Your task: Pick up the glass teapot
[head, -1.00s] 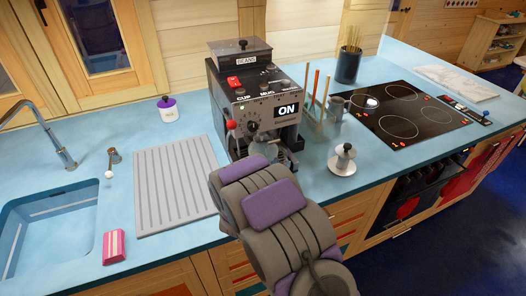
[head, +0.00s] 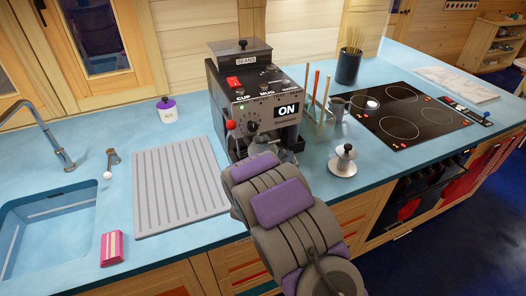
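I cannot make out the fingers or anything held.
The coffee machine (head: 255,105) stands behind my arm. A utensil holder (head: 318,125) and grey mug (head: 336,108) stand behind the pot. The black cooktop (head: 400,115) lies right. A ribbed drainboard (head: 178,185), pink sponge (head: 112,248) and sink (head: 45,235) are left. Counter right of the pot is clear.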

